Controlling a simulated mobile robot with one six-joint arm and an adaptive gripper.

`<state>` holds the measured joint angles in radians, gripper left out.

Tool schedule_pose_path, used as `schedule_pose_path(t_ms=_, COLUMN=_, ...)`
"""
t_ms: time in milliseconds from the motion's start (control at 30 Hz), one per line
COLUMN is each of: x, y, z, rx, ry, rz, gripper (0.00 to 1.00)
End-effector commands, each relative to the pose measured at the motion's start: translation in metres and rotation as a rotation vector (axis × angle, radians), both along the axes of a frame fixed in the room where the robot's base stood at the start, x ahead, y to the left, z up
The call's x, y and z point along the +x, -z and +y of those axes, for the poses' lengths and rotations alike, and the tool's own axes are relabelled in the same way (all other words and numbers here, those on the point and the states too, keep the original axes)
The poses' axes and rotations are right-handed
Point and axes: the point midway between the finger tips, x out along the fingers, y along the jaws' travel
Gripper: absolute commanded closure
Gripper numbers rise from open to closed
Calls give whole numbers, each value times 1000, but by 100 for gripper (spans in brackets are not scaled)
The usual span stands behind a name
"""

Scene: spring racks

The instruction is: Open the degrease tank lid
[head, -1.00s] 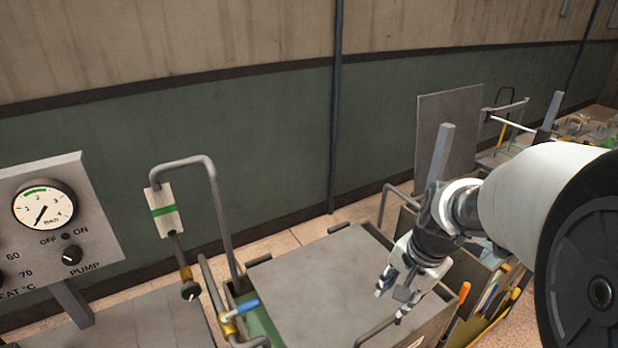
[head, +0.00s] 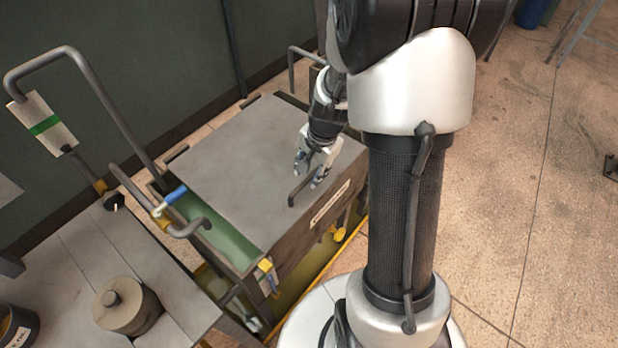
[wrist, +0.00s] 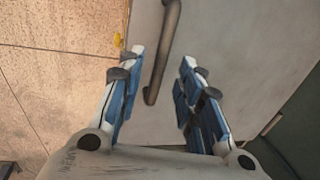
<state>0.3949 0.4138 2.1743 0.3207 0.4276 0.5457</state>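The tank's flat grey lid (head: 245,160) lies across the top of the tank (head: 285,262), which has a pale label on its front side. A dark bar handle (head: 302,190) stands on the lid near its front edge. My gripper (head: 309,178) is over the handle with its fingers spread. In the wrist view, my gripper (wrist: 162,58) is open, and the handle (wrist: 160,60) runs between its two blue-padded fingers, apart from both. The label's writing is too small to read.
A bent grey pipe (head: 108,108) and a blue-handled valve (head: 170,200) stand left of the lid. A bench with a round weight-like object (head: 128,308) is at the lower left. Open floor (head: 530,180) lies to the right.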

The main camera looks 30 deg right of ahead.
Motion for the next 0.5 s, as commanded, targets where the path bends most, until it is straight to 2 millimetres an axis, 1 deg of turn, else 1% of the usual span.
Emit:
schedule_pose_path(t_ms=33, x=1, y=10, z=1, rx=2, ry=1, rz=2, gripper=67)
schedule_pose_path(t_ms=100, x=3, y=18, z=1, rx=1, ry=0, rz=1, gripper=67)
schedule_pose_path(t_ms=200, x=4, y=24, z=2, rx=0, ry=-1, rz=0, gripper=67)
schedule_pose_path(t_ms=500, x=5, y=27, z=2, rx=0, ry=0, rz=0, gripper=67)
